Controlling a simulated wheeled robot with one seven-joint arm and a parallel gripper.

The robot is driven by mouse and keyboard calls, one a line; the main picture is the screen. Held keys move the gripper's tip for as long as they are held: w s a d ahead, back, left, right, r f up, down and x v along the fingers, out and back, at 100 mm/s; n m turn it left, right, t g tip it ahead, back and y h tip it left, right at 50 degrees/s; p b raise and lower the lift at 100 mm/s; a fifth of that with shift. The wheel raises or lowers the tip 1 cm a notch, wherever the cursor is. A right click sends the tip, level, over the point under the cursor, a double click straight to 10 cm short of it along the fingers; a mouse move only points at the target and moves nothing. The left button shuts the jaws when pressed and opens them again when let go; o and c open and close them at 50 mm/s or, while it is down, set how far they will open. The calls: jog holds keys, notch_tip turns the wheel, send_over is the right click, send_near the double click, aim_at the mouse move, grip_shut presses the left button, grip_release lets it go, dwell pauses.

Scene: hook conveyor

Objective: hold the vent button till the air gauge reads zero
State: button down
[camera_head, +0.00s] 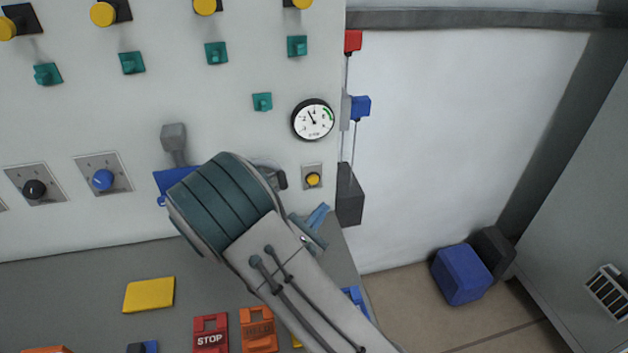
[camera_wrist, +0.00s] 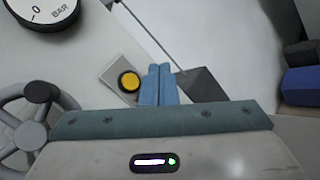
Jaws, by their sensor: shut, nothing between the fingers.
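The yellow vent button (camera_head: 313,179) sits on a small square grey plate on the panel, below the round air gauge (camera_head: 313,119). The gauge needle points up and slightly left, clear of the zero end. My gripper (camera_head: 324,208) is shut and empty, its blue fingers just below and right of the button. In the wrist view the button (camera_wrist: 129,81) is uncovered, left of the closed fingertips (camera_wrist: 159,67), which overlap the plate's edge in the picture. They are not on the button. Only the gauge's lower part (camera_wrist: 45,10) shows there; its needle is out of view.
A handwheel (camera_wrist: 30,115) stands left of my gripper. A dark weight (camera_head: 350,195) hangs at the panel's right edge. STOP (camera_head: 210,334) and orange tags (camera_head: 258,330) and a yellow pad (camera_head: 149,295) lie on the bench. A blue box (camera_head: 461,275) is on the floor.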

aim_at(318, 179)
jog(key=w+a, duration=0.1)
jog(key=w, duration=0.6)
jog(key=shift+w+a, duration=0.2)
jog(key=shift+a, duration=0.05)
dwell(1.8)
jog(key=shift+w+b, duration=0.4)
jog(key=shift+w+a, duration=0.15)
jog(key=shift+w, duration=0.15)
dwell(0.5)
jog(key=shift+w+r, duration=0.2)
dwell(0.9)
jog(key=shift+s, duration=0.1)
jog(key=shift+s+f, duration=0.15)
jog(key=shift+s, duration=0.6)
